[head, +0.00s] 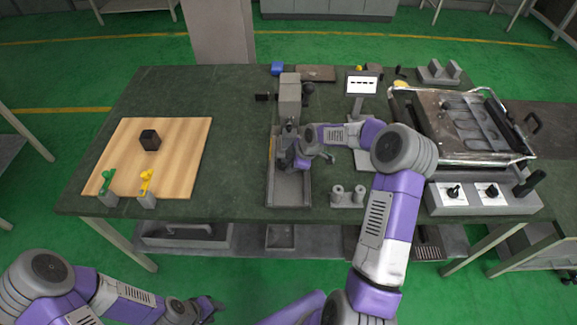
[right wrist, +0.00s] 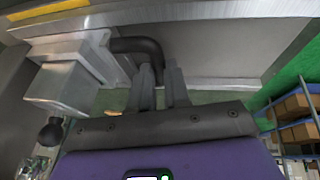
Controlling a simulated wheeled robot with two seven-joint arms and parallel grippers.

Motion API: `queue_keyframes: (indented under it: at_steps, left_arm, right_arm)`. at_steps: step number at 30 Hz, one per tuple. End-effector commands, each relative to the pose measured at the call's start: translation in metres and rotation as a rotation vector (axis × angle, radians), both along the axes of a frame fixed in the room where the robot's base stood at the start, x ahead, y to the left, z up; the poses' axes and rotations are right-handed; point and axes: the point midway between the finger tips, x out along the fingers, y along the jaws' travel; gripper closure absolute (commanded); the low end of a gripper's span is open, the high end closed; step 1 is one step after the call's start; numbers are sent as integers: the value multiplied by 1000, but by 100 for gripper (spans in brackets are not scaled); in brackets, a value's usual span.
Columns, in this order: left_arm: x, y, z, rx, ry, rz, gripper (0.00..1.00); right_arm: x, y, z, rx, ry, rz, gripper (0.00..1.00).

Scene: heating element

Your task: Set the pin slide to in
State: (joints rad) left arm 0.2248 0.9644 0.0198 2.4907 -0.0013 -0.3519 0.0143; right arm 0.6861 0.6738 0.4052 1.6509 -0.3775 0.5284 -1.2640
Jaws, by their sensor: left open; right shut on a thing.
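The grey machine (head: 290,95) with a long tray-like bed (head: 289,190) stands mid-table; I take the pin slide to be part of it, but cannot make out its position. My right gripper (head: 296,153) is over the bed, just in front of the grey upright. In the right wrist view, its fingers (right wrist: 160,83) are closed at the end of a black bent handle (right wrist: 138,46), beside a light grey block (right wrist: 75,82). The arm hides part of the machine in the head view. My left gripper (head: 212,306) is open and empty, low in front of the table.
A wooden board (head: 178,165) at the left carries a black block (head: 150,140) and green and yellow toggles. A hinged press (head: 470,125) and a panel with knobs (head: 470,197) stand right. Grey cylinders (head: 347,196) sit beside the bed. The table between board and machine is clear.

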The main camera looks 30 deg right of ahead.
Motion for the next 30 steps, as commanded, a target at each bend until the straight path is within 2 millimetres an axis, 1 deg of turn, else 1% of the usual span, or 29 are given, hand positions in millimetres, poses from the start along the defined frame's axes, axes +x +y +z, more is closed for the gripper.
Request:
queue_keyframes:
  at_steps: [1,2,3,6,7,14,17,20,27,30]
  left_arm:
    - [0,0,0,0,0,0,58]
    - [0,0,0,0,0,0,58]
    - [0,0,0,0,0,0,58]
    - [0,0,0,0,0,0,58]
    - [0,0,0,0,0,0,58]
    - [0,0,0,0,0,0,58]
    - [0,0,1,0,0,0,58]
    - [0,0,4,0,0,0,58]
    - [0,0,11,0,0,0,58]
    - [0,0,12,0,0,0,58]
  right_arm:
    - [5,-2,3,-6,-17,-5,100]
    - [5,-2,3,-6,-17,-5,82]
    - [5,-2,3,-6,-17,-5,76]
    - [5,-2,3,-7,-15,-4,60]
    - [4,-2,3,-6,-14,-4,58]
    - [3,-1,2,-5,-9,-3,58]
    - [1,-3,6,-4,-9,-4,58]
    - [-3,-6,18,-6,-10,-6,58]
    - [-17,-16,55,-6,-13,-6,58]
    - [-21,-19,65,-6,-12,-4,58]
